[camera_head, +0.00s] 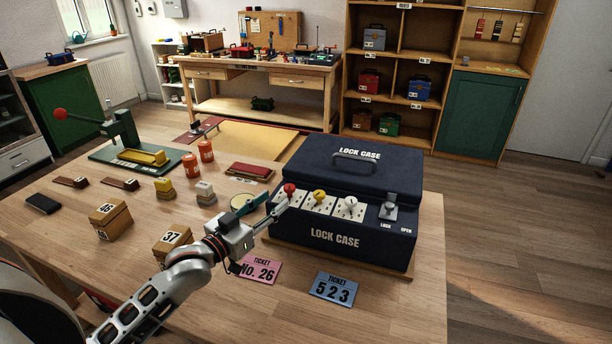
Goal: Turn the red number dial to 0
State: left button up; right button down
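The dark blue lock case (335,239) stands on the wooden table with its lid down. On its front ledge, from left to right, are the red number dial (289,189), a yellow dial (319,196) and a white dial (350,202), each on a white plate. The numbers are too small to read. A grey lever (391,203) sits at the right, above the words LOCK and OPEN. My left gripper (281,207) reaches from the left, its fingertips at or just below the red dial. I cannot tell whether they touch or grip it. My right gripper is not in view.
A pink ticket reading No. 26 (259,269) and a blue ticket reading 523 (332,289) lie before the case. Left are numbered wooden boxes (109,220), orange canisters (206,151) and a green press (123,130). The table's front right is clear.

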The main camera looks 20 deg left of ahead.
aim_at(286, 191)
pick_arm(q)
jog(key=shift+x, duration=4.15)
grip_shut()
